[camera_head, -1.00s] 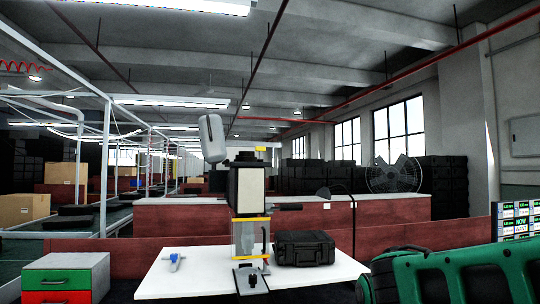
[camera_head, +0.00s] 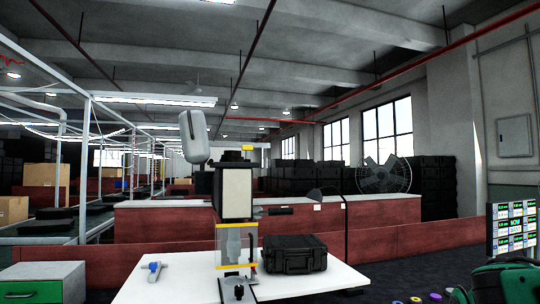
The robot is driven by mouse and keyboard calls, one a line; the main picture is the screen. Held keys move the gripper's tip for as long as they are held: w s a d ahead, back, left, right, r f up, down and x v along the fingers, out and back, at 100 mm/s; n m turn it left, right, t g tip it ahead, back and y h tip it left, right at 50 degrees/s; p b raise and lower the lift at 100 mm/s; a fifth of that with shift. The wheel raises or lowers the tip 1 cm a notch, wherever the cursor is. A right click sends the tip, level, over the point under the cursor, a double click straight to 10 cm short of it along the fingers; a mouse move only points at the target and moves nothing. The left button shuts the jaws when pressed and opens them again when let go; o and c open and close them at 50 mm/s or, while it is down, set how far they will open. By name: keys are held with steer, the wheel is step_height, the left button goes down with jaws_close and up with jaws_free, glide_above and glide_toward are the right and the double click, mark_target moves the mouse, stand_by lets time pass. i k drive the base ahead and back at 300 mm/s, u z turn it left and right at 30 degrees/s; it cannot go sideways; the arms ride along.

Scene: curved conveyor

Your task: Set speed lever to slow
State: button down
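I cannot make out a speed lever in this view. Several small round coloured parts show at the bottom right edge, among them a yellow one (camera_head: 435,297) and a purple one (camera_head: 450,291); what they sit on is cut off. A green and black arm-like part (camera_head: 505,284) fills the bottom right corner, beside these round parts. My gripper is not visible, and nothing shows whether it holds anything.
A white table (camera_head: 180,285) stands ahead with a black case (camera_head: 295,254), a tall machine (camera_head: 236,195) and a small blue-and-white item (camera_head: 155,270). A green-drawer cabinet (camera_head: 42,284) is at left. A screen (camera_head: 512,228) is at right. Red partitions lie behind.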

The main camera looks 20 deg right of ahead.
mark_target(246, 147)
steer(key=z, duration=0.05)
steer(key=i, duration=1)
steer(key=u, duration=0.05)
